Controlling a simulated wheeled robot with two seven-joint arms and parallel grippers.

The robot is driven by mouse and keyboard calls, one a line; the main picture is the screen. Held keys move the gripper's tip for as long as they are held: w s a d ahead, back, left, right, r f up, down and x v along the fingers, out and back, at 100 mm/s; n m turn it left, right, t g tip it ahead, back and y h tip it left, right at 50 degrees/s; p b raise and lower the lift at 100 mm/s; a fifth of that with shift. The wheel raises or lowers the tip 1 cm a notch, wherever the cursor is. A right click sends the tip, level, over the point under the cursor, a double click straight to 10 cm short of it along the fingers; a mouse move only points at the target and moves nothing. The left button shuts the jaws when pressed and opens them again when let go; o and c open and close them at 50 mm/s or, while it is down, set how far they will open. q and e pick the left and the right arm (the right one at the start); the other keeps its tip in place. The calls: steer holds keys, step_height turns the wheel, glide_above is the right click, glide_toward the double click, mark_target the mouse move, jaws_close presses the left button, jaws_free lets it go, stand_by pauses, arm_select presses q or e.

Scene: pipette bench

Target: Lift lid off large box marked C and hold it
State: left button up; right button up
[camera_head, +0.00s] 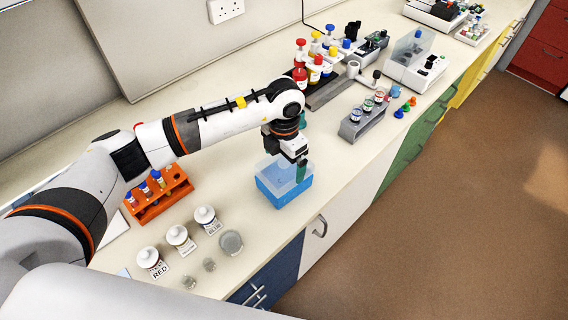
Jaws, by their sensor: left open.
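A blue box (284,191) with a clear, pale lid (268,170) stands near the front edge of the bench. I cannot make out a letter on it. My left gripper (301,170) points down over the right part of the lid and hides some of it. It is open, and I cannot tell whether its fingertips touch the lid. The lid appears to rest on the box. My right gripper is not in view.
An orange rack (161,194) with several tubes stands to the left. White bottles (180,238) and small glass dishes (230,242) stand at the front left. A grey rack (363,120) with vials and a bench device (415,65) stand to the right.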

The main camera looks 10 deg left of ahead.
mark_target(284, 161)
arm_select(q)
steer(key=c, duration=0.7)
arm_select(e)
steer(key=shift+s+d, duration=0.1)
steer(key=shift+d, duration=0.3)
arm_select(q)
steer(key=shift+r, duration=0.15)
steer(key=shift+c, duration=0.2)
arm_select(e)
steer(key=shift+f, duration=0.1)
arm_select(q)
steer(key=shift+r+b, duration=0.3)
step_height(284, 161, up, 9)
steer(key=b, duration=0.3)
steer(key=shift+r, duration=0.15)
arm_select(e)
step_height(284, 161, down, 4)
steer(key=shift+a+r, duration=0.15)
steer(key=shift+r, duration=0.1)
arm_select(q)
steer(key=shift+b, duration=0.3)
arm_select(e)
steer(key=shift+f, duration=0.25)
